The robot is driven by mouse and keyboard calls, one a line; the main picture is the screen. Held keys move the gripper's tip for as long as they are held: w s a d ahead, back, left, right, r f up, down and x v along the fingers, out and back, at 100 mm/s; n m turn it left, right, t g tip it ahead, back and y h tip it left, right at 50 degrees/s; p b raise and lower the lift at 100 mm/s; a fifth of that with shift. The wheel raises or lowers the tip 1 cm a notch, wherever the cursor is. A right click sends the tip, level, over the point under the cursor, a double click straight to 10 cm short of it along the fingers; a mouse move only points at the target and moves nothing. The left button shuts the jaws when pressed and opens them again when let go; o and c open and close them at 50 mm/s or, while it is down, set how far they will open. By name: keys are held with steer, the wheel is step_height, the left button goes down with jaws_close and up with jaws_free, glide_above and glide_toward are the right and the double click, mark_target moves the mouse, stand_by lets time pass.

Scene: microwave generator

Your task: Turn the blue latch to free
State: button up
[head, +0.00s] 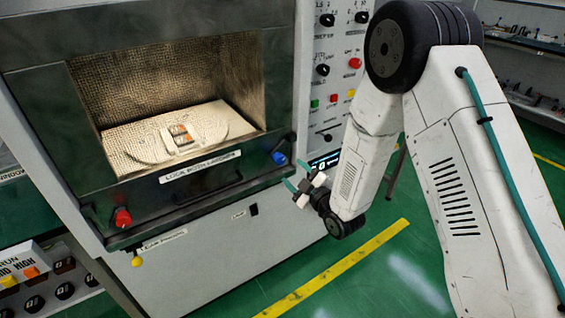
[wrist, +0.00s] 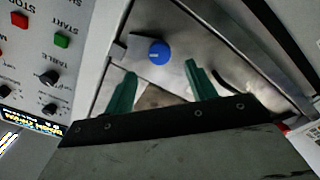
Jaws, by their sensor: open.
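The blue latch (head: 279,158) is a round knob at the lower right corner of the microwave's dark front frame. It also shows in the wrist view (wrist: 159,52), with a pale mark on its face. My gripper (head: 297,185) is just below and slightly right of the blue latch in the head view. Its two green fingers (wrist: 158,82) are spread with nothing between them. In the wrist view the latch lies beyond the fingertips, between their lines, and looks apart from them. A red latch (head: 122,217) sits at the lower left of the same frame.
A label reading "lock both latches" (head: 201,166) and a dark handle (head: 210,190) lie between the latches. The control panel (head: 338,75) with knobs and buttons is right of the chamber. A tray (head: 165,140) holding small items is inside. Green floor (head: 350,290) is open below.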

mark_target(281, 161)
steer(key=x, duration=0.7)
steer(key=shift+w+a, duration=0.2)
steer(key=shift+w, duration=0.1)
steer(key=c, duration=1)
